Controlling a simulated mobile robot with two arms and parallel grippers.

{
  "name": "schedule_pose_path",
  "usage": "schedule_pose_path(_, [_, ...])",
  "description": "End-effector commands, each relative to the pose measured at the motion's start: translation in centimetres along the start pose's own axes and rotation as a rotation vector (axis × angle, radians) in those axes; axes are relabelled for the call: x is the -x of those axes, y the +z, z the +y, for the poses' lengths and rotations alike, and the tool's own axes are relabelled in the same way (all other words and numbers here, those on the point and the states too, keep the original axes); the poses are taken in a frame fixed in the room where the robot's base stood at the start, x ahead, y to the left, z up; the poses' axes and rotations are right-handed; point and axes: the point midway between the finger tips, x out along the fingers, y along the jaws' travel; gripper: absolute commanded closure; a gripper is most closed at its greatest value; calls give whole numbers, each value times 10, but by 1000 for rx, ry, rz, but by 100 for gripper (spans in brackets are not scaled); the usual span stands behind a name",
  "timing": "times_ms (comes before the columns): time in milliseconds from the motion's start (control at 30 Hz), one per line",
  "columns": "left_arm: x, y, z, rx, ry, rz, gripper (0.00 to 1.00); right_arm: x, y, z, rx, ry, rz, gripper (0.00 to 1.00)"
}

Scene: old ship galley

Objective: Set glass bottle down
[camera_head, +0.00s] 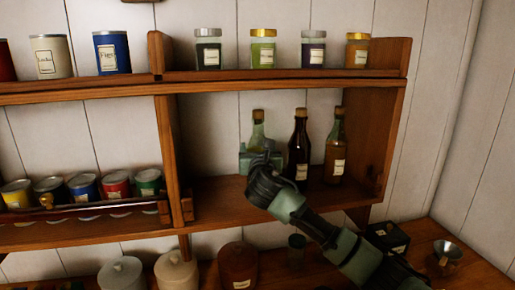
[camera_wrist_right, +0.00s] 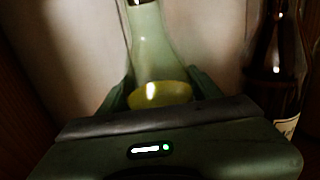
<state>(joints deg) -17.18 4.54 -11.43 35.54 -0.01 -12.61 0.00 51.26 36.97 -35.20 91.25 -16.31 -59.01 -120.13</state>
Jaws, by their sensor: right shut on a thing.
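A pale green glass bottle (camera_head: 257,130) with a cork-like top stands upright in the right compartment of the wall shelf. My right gripper (camera_head: 262,166) reaches into this compartment in front of the bottle and hides its lower part. In the right wrist view the green bottle (camera_wrist_right: 152,45) is between the two fingers of my right gripper (camera_wrist_right: 160,88), which is shut on it. A yellowish band shows low on the bottle. Whether its base touches the shelf board is hidden. My left gripper is not in view.
A dark brown bottle (camera_head: 299,140) stands just right of the gripper, and also shows in the wrist view (camera_wrist_right: 277,50). Jars (camera_head: 263,48) line the upper shelf (camera_head: 280,74); cans (camera_head: 83,188) fill the left compartment.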

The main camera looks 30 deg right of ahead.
Motion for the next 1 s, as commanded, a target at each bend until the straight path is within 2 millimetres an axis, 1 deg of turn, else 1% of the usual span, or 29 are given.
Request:
schedule_pose_path(33, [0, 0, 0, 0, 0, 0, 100, 0, 2, 0, 0, 0, -6, 100])
schedule_pose_path(67, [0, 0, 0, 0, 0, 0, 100, 0, -2, 0, 1, 0, 1, 30])
schedule_pose_path(100, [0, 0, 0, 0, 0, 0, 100, 0, -2, 0, 1, 0, 0, 19])
schedule_pose_path(133, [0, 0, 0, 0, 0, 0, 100, 0, -2, 0, 1, 0, 1, 14])
schedule_pose_path(467, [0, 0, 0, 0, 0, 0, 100, 0, 0, 0, 0, -1, 0, 14])
schedule_pose_path(567, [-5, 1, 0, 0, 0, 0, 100, 5, -1, 0, 1, -1, 0, 14])
schedule_pose_path(667, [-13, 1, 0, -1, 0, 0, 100, 19, -3, 0, 1, 2, -2, 14])
schedule_pose_path(1000, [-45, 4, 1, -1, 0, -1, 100, 88, -3, 1, 1, 4, -3, 14])
